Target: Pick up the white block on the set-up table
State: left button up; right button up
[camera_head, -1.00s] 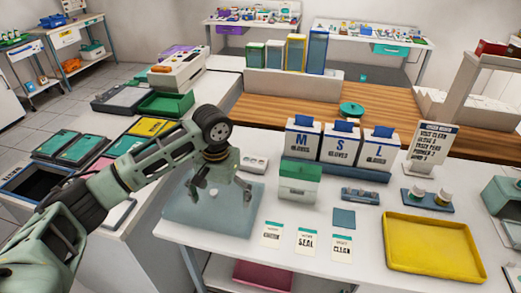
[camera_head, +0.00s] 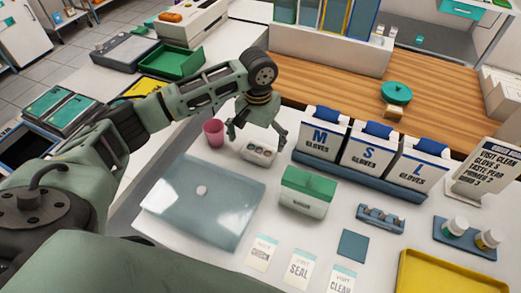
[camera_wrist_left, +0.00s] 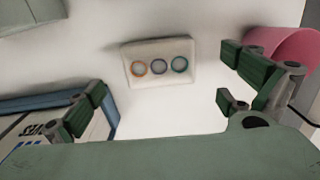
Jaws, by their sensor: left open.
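The white block (camera_head: 258,152) is a small pale rectangular piece with three round holes in its top, lying on the white set-up table (camera_head: 345,285). In the left wrist view the block (camera_wrist_left: 158,62) shows coloured rings round its holes, orange, dark and teal. My left gripper (camera_head: 257,136) is open above the block, its fingers spread to either side of it in the head view. In the left wrist view the block lies forward of and between the open fingers (camera_wrist_left: 160,100). I see no contact. My right gripper is not in view.
A pink cup (camera_head: 213,133) stands close left of the block. A clear bluish tray (camera_head: 190,210) lies in front. A green-and-white box (camera_head: 308,192) and glove boxes (camera_head: 325,140) stand to the right. The yellow tray (camera_head: 440,275) is at the lower right.

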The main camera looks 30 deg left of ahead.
aim_at(259, 152)
pick_arm(q)
notch_tip(259, 152, down, 4)
jog(key=shift+r, duration=0.1)
jog(key=shift+f, duration=0.5)
jog(key=c, duration=1.3)
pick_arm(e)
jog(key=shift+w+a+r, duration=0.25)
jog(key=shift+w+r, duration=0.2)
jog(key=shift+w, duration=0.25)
pick_arm(q)
jog(key=shift+r, duration=0.1)
jog(key=shift+c, duration=0.2)
